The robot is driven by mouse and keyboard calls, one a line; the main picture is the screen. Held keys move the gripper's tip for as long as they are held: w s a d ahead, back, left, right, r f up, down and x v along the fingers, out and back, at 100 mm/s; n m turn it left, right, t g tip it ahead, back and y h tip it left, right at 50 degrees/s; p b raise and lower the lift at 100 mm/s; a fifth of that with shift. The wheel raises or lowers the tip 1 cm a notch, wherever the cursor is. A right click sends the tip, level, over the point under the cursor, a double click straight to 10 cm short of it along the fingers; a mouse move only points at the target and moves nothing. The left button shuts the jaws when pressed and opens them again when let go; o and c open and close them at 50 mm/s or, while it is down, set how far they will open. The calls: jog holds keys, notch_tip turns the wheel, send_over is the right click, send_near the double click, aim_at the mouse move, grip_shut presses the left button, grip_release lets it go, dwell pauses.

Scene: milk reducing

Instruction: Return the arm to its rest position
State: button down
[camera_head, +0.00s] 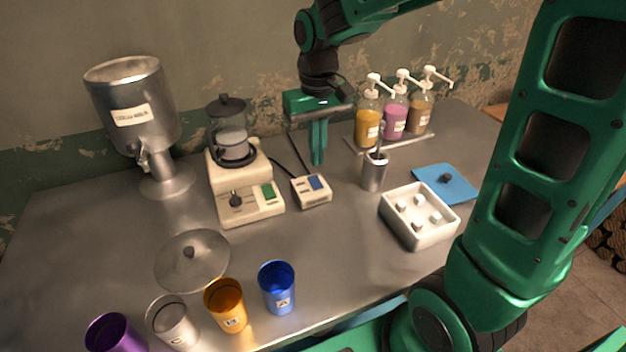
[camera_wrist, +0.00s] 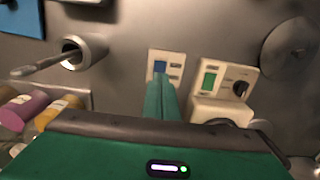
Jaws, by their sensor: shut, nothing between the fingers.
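My gripper (camera_head: 318,160) is green and points down above the back of the table, with its two fingers together and nothing between them. My arm reaches it from the upper right in the head view. The fingers also show in the wrist view (camera_wrist: 162,84), in front of a small cream switch box (camera_wrist: 166,66) with a blue button. In the head view that switch box (camera_head: 311,190) stands just below the fingertips; I cannot tell the exact height of the gap. The blender (camera_head: 232,140) on its cream base is left of my gripper.
A metal holder (camera_head: 374,172) with a utensil and several pump bottles (camera_head: 396,115) stand close right of my gripper. A white box (camera_head: 420,237), a blue lid (camera_head: 446,182), a metal dispenser (camera_head: 135,105) and several cups (camera_head: 277,290) stand around. The table's (camera_head: 330,250) middle front is clear.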

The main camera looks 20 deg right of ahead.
jog(key=shift+r, duration=0.55)
jog(key=s+d+m, duration=0.2)
jog(key=s+d, duration=0.3)
jog(key=s, duration=0.2)
jog(key=s+d+f+m, duration=0.1)
jog(key=s+d+m, duration=0.1)
jog(key=s+d, duration=0.4)
jog(key=s+d+f+m, duration=0.1)
jog(key=s+d+m, duration=0.1)
jog(key=s+d, duration=0.4)
jog(key=shift+s+f, duration=0.15)
jog(key=shift+s, duration=2.05)
jog(key=shift+w+d+f, duration=0.1)
jog(key=shift+w+f, duration=0.25)
jog(key=shift+w, duration=0.45)
jog(key=shift+s+r, duration=0.1)
jog(key=shift+s, duration=0.05)
